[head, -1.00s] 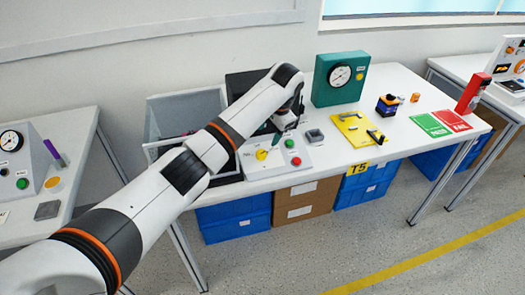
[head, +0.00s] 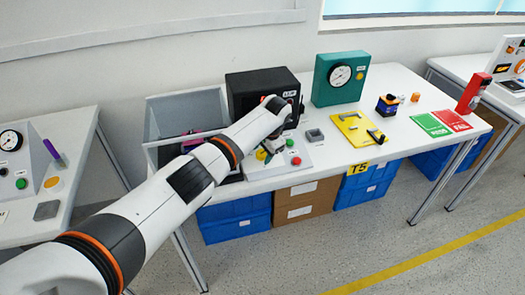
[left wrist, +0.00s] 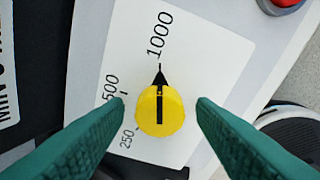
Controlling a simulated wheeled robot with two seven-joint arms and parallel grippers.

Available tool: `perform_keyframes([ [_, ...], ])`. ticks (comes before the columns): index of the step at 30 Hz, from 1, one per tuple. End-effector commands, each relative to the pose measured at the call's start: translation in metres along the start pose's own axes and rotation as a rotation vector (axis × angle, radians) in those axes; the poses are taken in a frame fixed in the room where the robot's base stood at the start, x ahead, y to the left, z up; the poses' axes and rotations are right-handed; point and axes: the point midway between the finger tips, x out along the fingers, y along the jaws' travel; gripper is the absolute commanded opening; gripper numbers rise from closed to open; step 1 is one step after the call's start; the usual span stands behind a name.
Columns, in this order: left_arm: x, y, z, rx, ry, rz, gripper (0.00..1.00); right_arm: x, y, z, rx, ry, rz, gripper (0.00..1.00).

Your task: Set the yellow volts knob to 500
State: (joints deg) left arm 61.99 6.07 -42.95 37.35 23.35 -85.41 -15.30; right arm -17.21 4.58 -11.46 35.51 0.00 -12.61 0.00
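The yellow volts knob (left wrist: 160,112) shows in the left wrist view on a white dial plate (left wrist: 190,50). Its black pointer is at the 1000 mark. The 500 mark lies to the left of the pointer and 250 lies lower left. My left gripper (left wrist: 160,108) is open, its two green fingers on either side of the knob with gaps between. In the head view, a bit of the yellow knob (head: 261,154) shows beside my left gripper (head: 268,152), which is over the panel. My right gripper is not in view.
On the panel are a green button (head: 291,143) and a red button (head: 296,161). A black box (head: 250,88) stands behind, a grey bin (head: 160,125) to the left. A green gauge box (head: 340,78) and yellow plate (head: 360,128) are to the right.

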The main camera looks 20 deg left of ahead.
Motion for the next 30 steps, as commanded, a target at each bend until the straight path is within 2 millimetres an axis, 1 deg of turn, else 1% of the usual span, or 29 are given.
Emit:
perform_keyframes([
  [1, 0.0, 0.0, 0.0, 0.0, 0.0, 0.0, 0.42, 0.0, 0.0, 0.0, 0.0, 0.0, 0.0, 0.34],
  [7, 0.0, 0.0, 0.0, 0.0, 0.0, 0.0, 0.1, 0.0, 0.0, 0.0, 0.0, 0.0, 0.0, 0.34],
  [14, -0.001, 0.0, 0.0, -0.016, 0.001, -0.003, 0.09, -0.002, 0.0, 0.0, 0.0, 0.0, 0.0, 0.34],
  [20, -0.002, 0.0, 0.0, -0.094, 0.002, -0.012, 0.09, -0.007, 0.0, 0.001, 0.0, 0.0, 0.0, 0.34],
  [26, -0.002, 0.0, 0.0, -0.243, 0.001, -0.031, 0.09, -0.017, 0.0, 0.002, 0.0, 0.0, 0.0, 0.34],
  [30, -0.002, 0.0, 0.0, -0.373, 0.002, -0.045, 0.09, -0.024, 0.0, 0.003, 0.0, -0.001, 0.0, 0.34],
])
